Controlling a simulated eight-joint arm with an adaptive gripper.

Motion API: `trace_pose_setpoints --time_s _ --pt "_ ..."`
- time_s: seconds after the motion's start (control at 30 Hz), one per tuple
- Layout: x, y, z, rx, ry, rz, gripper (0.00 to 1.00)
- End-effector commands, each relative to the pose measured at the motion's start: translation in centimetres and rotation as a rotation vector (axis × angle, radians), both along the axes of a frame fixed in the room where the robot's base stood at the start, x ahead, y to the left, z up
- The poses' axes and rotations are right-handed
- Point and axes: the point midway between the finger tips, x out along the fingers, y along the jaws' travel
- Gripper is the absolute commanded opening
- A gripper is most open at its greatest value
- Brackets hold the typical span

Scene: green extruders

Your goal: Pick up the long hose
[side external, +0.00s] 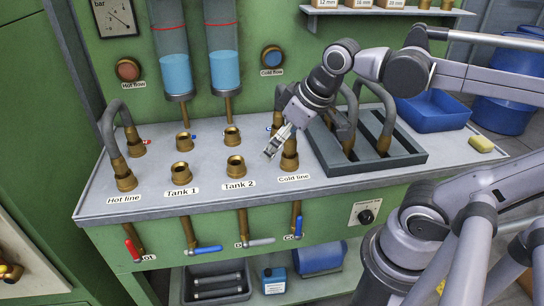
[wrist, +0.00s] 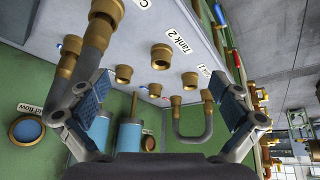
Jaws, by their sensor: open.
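Grey hoses with brass ends (side external: 387,112) stand arched in a dark tray (side external: 412,158) on the right of the bench. Their lengths are hard to compare, and my arm partly hides them. A smaller arched hose (side external: 107,120) joins the Hot line fitting (side external: 125,178) to one behind it; it shows in the wrist view (wrist: 194,138). Another grey hose with brass ends (wrist: 92,50) is near my left finger in the wrist view, by the Cold line. My gripper (side external: 272,146) is open and empty, over the bench near the Cold line fitting (side external: 290,160); both fingers (wrist: 160,88) show apart.
Several brass fittings stand by Tank 1 (side external: 180,171) and Tank 2 (side external: 235,165). Two blue-filled cylinders (side external: 176,75) hang behind. The front strip of the bench is clear.

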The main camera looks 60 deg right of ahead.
Motion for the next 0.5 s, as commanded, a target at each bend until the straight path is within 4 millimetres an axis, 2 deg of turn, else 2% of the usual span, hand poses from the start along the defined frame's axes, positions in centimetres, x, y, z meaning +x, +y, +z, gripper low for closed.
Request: trace_pose_setpoints --time_s 0.03,0.1,0.27,0.37,0.43,0.47,0.5 --pt "-0.3 0.7 -1.4 -0.008 -0.025 0.036 1.0" --pt "-0.3 0.9 -2.7 -0.002 -0.056 0.033 1.0" --pt "-0.2 0.4 -4.8 0.034 -0.105 -0.04 1.0" --pt "-0.2 0.2 -5.4 0.049 -0.119 -0.072 0.77" --pt "-0.2 0.2 -5.6 0.054 -0.123 -0.082 0.57" --pt "-0.2 0.1 -5.6 0.055 -0.124 -0.083 0.5" --pt "-0.2 0.2 -5.6 0.055 -0.124 -0.084 0.5"
